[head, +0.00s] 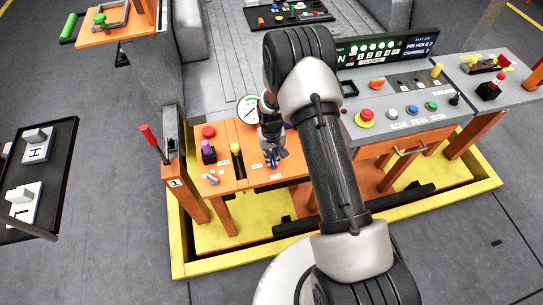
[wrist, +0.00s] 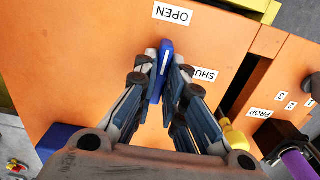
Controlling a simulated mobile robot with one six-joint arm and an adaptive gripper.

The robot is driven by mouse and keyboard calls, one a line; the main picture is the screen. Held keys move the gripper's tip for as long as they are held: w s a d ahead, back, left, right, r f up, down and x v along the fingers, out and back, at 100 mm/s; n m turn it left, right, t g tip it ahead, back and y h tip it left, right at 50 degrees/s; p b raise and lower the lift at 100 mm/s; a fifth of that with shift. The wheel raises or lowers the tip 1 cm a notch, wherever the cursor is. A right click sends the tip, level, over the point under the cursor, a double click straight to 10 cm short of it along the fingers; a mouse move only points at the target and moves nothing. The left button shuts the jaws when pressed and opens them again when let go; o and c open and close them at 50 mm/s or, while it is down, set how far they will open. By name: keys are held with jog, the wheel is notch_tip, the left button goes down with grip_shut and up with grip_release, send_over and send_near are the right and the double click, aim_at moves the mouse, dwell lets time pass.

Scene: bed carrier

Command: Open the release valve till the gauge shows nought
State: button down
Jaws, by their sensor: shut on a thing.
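The release valve's blue handle (wrist: 166,52) stands out from the orange panel in the wrist view, between the OPEN label (wrist: 173,14) and the SHUT label (wrist: 203,75). My gripper (wrist: 158,82) is shut on this handle, with a finger on either side. The handle's far end points up the picture, towards the OPEN label. In the head view my gripper (head: 271,158) is over the orange bench top, and the handle is mostly hidden by it. The round white gauge (head: 248,109) is behind my gripper, partly covered by my arm; its reading is too small to tell.
Left of my gripper are a yellow knob (head: 236,148), a purple knob (head: 208,151) and a red-handled lever (head: 151,139). A grey console (head: 399,101) with buttons is on the right. A PROP label (wrist: 259,113) is near a yellow knob (wrist: 232,139) in the wrist view.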

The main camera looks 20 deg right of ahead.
aim_at(272, 158)
jog(key=c, duration=1.7)
grip_release()
jog(key=shift+o, duration=0.2)
notch_tip(272, 158, up, 12)
jog(key=shift+r, duration=0.1)
